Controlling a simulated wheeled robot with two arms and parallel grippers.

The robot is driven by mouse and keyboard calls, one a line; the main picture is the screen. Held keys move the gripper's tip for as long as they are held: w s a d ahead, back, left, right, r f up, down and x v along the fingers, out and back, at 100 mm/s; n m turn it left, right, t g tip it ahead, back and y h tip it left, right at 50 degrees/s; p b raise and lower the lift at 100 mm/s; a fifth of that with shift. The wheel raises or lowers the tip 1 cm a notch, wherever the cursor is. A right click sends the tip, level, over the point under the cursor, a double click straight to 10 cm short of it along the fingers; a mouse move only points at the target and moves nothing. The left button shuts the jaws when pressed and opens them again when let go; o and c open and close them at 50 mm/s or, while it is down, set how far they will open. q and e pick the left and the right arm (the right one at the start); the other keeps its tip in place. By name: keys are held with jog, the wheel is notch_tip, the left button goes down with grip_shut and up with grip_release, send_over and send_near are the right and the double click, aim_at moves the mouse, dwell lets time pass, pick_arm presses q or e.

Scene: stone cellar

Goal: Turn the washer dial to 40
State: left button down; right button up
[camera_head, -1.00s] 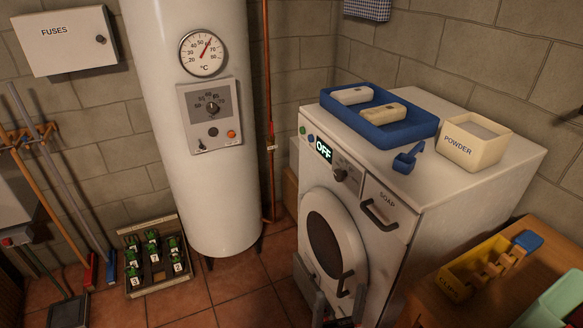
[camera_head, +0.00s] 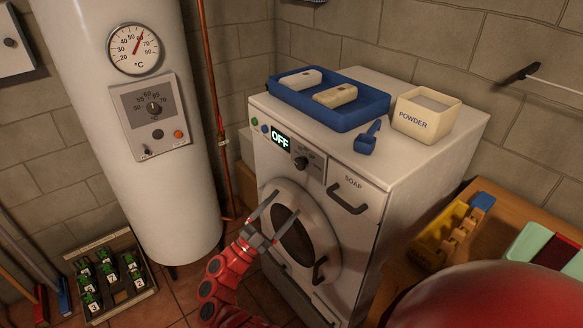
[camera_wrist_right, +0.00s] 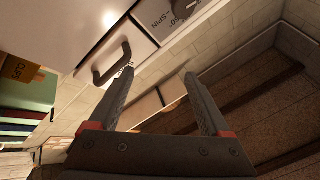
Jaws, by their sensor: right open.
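The white washer (camera_head: 375,200) has a dark dial (camera_head: 301,163) at its front top, just right of a display (camera_head: 281,140) that reads OFF. The dial's pointer is too small to read. My right gripper (camera_head: 283,230) is open and empty in front of the round door, below and apart from the dial. In the right wrist view, the open fingers (camera_wrist_right: 160,78) have nothing between them. My left gripper is not in view.
A blue tray (camera_head: 372,119) with two pale blocks, a blue scoop (camera_head: 366,143) and a powder box (camera_head: 425,116) stand on the washer. A boiler (camera_head: 140,205) is to the left, a pipe (camera_head: 215,110) between. A wooden table (camera_head: 490,237) with bins is at right.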

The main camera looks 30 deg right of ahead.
aim_at(298, 164)
jog(key=w+a+r+n+g+y, duration=0.1)
jog(key=w+a+r+n+y, duration=0.3)
jog(key=w+a+n+y, duration=0.35)
jog(key=shift+n+h, duration=0.65)
jog(key=shift+h, duration=0.2)
jog(key=d, duration=0.5)
jog(key=w+d+p, duration=0.1)
jog(key=d, duration=0.5)
jog(key=d+p, duration=0.1)
jog(key=d, duration=0.5)
jog(key=shift+w+d+f, duration=0.15)
jog(key=shift+w+f, duration=0.05)
jog(key=shift+w, duration=0.2)
grip_shut()
